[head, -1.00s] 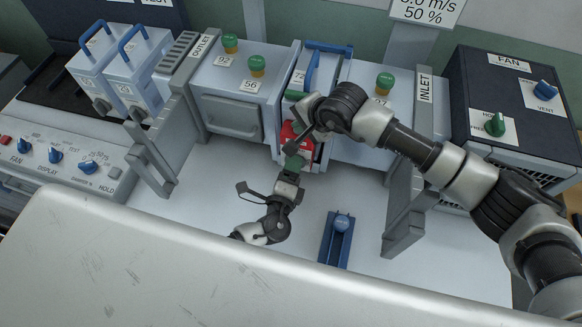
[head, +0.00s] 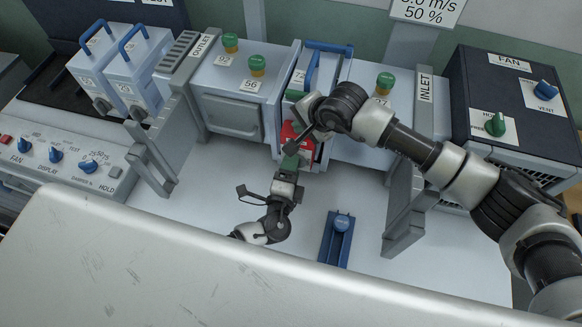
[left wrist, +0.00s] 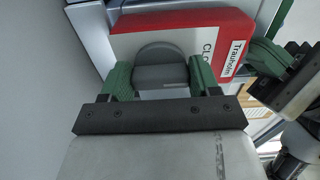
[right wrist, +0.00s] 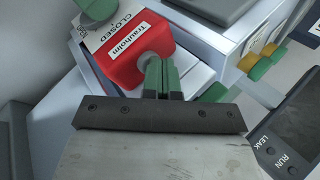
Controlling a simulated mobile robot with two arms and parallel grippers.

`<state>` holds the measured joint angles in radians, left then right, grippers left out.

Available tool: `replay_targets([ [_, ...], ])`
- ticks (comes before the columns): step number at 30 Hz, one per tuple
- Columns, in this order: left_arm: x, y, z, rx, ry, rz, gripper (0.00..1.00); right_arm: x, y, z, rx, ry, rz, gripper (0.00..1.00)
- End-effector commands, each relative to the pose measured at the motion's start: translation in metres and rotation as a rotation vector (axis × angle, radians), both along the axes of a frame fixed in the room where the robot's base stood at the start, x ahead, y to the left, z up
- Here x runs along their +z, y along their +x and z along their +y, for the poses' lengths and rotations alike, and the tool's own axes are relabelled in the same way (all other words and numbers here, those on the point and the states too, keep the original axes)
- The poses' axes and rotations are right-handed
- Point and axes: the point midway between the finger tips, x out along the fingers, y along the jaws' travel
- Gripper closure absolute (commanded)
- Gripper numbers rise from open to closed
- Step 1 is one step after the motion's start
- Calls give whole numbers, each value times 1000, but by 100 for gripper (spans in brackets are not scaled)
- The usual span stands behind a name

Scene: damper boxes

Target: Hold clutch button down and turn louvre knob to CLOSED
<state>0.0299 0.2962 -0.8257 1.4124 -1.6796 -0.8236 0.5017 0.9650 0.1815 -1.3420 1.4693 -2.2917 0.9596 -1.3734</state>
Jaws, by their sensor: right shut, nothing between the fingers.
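The red unit (head: 290,131) labelled Trauholm sits in the middle of the duct, and it fills much of the left wrist view (left wrist: 222,22). Its grey louvre knob (left wrist: 160,62) lies between the green fingers of my left gripper (left wrist: 160,82), which appear to close on it from both sides. CLOSED is printed beside the knob, but its pointer cannot be read. My right gripper (right wrist: 162,78) is shut and empty, its fingertips against the round grey clutch button (right wrist: 152,62) on the red unit. How deep the button is pressed is hard to tell.
Blue-handled boxes (head: 86,68) stand at the left. A control panel (head: 70,160) is at the lower left. The dark FAN box (head: 478,85) is at the right. A blue slider (head: 338,240) lies on the white table. My two grippers are close together at the unit.

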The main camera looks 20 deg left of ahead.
Motion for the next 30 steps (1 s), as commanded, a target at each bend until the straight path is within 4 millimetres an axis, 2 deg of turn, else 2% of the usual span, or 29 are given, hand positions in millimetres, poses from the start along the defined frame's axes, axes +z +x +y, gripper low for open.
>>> replay_targets([
  [1,-1,0,0,0,-1,2,32,-1,0,0,0,-2,1,100],
  [5,-1,0,0,0,0,2,13,-1,0,0,0,-2,1,100],
  [13,0,-1,0,0,0,1,13,-1,0,0,0,-1,1,100],
  [16,-1,-8,0,-1,1,3,13,-1,0,0,0,-1,1,100],
  [20,-1,-28,0,-2,1,3,13,-1,0,0,0,-1,1,100],
  [30,-1,-98,0,-1,1,4,13,-1,0,0,0,-1,1,100],
])
